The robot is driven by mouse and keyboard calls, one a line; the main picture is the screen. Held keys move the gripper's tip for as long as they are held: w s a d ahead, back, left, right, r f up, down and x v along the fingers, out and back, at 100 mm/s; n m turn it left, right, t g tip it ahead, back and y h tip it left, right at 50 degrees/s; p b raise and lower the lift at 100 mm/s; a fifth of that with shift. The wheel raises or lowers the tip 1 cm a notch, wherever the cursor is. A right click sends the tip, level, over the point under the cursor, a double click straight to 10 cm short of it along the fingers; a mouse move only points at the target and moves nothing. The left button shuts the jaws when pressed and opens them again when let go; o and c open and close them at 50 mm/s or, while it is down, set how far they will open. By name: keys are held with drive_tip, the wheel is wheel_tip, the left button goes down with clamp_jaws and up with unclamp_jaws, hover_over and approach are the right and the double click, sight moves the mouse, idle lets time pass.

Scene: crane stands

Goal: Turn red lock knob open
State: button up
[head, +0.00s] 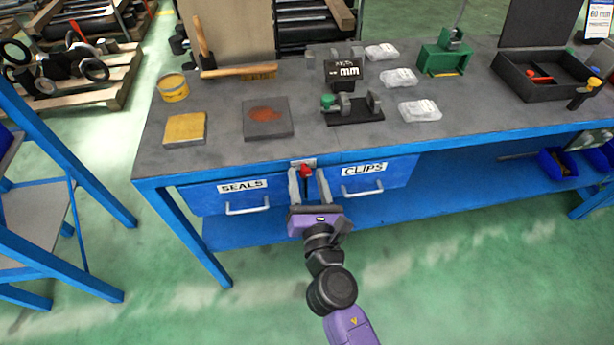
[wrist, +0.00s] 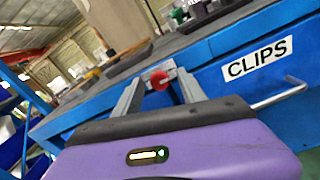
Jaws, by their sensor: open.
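The red lock knob (head: 305,172) sits on the front edge of the blue bench, between the SEALS drawer (head: 226,192) and the CLIPS drawer (head: 366,178). It also shows in the wrist view (wrist: 160,80), in front of a pale plate. My gripper (head: 308,175) is open, with one finger on each side of the knob. In the wrist view my fingers (wrist: 158,92) stand apart, with the knob showing between and beyond their tips. I cannot tell whether either finger touches it. Both drawers look shut.
The grey bench top (head: 310,135) holds a rust-marked plate (head: 267,117), a yellow block (head: 185,129), a mallet (head: 235,70), a black gauge stand (head: 355,112) and clear bags (head: 419,110). Drawer handles (head: 247,208) stick out at the front. The green floor before the bench is clear.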

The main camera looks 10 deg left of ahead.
drive_tip(key=shift+w+a, duration=0.1)
drive_tip(key=shift+w, duration=0.15)
clamp_jaws()
